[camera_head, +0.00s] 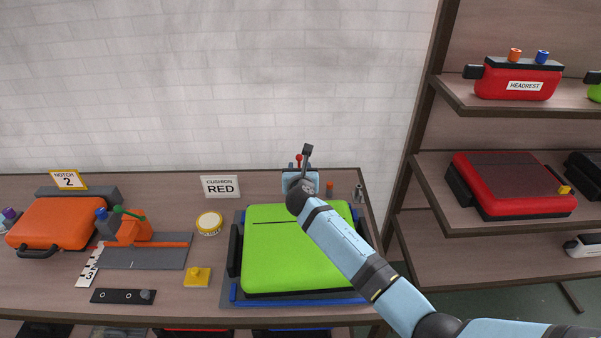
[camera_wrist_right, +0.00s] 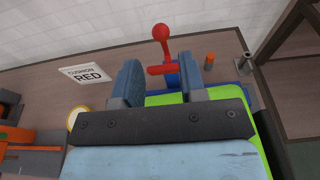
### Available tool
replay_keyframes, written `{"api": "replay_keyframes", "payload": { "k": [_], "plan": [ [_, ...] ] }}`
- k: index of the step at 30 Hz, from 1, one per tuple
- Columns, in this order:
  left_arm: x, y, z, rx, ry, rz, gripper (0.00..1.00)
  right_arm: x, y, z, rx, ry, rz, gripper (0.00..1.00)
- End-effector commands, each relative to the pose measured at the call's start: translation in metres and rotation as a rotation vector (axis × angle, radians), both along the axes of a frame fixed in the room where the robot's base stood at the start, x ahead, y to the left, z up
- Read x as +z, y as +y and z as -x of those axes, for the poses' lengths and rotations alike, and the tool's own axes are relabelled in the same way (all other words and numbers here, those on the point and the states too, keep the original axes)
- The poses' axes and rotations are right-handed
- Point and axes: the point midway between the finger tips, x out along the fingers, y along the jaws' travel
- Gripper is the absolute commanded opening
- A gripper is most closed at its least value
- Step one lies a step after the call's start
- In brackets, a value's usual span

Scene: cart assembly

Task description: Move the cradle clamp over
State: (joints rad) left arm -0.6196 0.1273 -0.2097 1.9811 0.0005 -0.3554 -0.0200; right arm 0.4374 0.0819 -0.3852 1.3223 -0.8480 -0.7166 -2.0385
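The cradle clamp, a red ball-topped lever with a red crossbar (camera_wrist_right: 161,47) on a blue base, stands at the back edge of the green cushion. Its red top (camera_head: 298,158) shows in the head view behind my right wrist, which hides most of it. My right gripper (camera_wrist_right: 161,72) is open, with one finger on each side of the clamp's crossbar; whether they touch it I cannot tell. The green cushion (camera_head: 290,270) lies in a blue-edged cradle (camera_head: 300,301) on a grey mat. My left gripper is not in view.
A "CUSHION RED" sign (camera_head: 221,187) stands left of the clamp. An orange peg (camera_head: 329,188) and a grey post (camera_head: 358,193) stand to its right. An orange case (camera_head: 58,224) and an orange fixture (camera_head: 128,231) fill the left side. A shelf (camera_head: 490,226) rises at right.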

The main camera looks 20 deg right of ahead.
Motion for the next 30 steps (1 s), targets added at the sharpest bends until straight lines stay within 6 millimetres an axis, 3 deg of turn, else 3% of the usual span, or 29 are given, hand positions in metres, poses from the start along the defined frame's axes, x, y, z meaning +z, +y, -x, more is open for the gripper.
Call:
{"api": "replay_keyframes", "payload": {
  "k": [15,19,30],
  "plan": [
    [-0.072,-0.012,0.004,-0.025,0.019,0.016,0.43,-0.021,-0.019,-0.067,-0.001,-0.003,-0.003,0.38],
    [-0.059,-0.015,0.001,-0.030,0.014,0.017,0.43,-0.014,-0.019,-0.064,0.001,-0.001,-0.002,0.11],
    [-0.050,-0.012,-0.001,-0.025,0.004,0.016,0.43,-0.017,-0.016,-0.057,0.001,-0.001,-0.002,0.11]
  ]
}}
